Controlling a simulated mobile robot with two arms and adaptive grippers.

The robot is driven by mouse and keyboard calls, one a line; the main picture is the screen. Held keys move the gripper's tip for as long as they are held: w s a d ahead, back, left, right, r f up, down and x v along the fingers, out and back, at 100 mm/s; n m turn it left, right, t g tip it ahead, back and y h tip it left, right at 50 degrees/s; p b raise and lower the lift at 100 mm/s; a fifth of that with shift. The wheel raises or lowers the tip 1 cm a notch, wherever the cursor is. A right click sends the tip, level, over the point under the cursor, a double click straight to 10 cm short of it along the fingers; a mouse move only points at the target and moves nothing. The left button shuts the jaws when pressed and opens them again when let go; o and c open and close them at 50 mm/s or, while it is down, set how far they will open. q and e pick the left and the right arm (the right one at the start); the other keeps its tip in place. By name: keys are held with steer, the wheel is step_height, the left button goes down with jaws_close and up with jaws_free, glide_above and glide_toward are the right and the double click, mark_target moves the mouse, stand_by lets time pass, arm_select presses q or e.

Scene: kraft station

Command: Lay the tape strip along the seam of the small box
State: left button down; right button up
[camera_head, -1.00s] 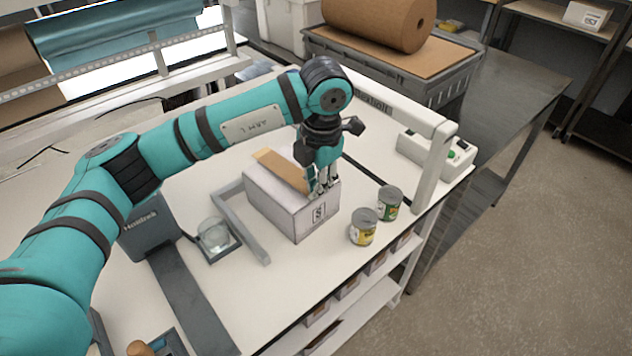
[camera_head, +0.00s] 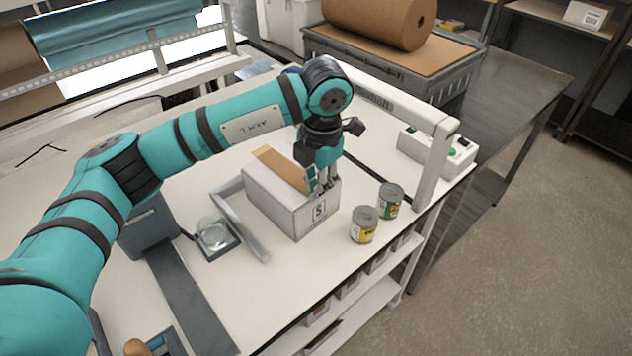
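The small box (camera_head: 283,207) is white, with an "S" label on its front face, and stands on the white table. The tan tape strip (camera_head: 279,166) lies along the middle of its top, from the far edge toward the front. My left gripper (camera_head: 323,188) points down at the front end of the box top, at the near end of the strip. Its fingers cover that end, and I cannot tell whether they are apart or closed on the tape. My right gripper is not in view.
A grey angled guide (camera_head: 240,222) runs along the box's left side. A glass dish (camera_head: 213,233) sits left of it. Two cans (camera_head: 363,226) stand right of the box near the table's edge. A white frame post (camera_head: 434,168) rises behind them.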

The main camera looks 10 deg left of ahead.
arm_select(q)
steer(key=shift+f, duration=0.15)
steer(key=c, duration=2)
jaws_free()
steer(key=o, duration=0.6)
steer(key=shift+r, duration=0.2)
steer(key=shift+r+p, duration=0.85)
steer(key=shift+r, duration=1.25)
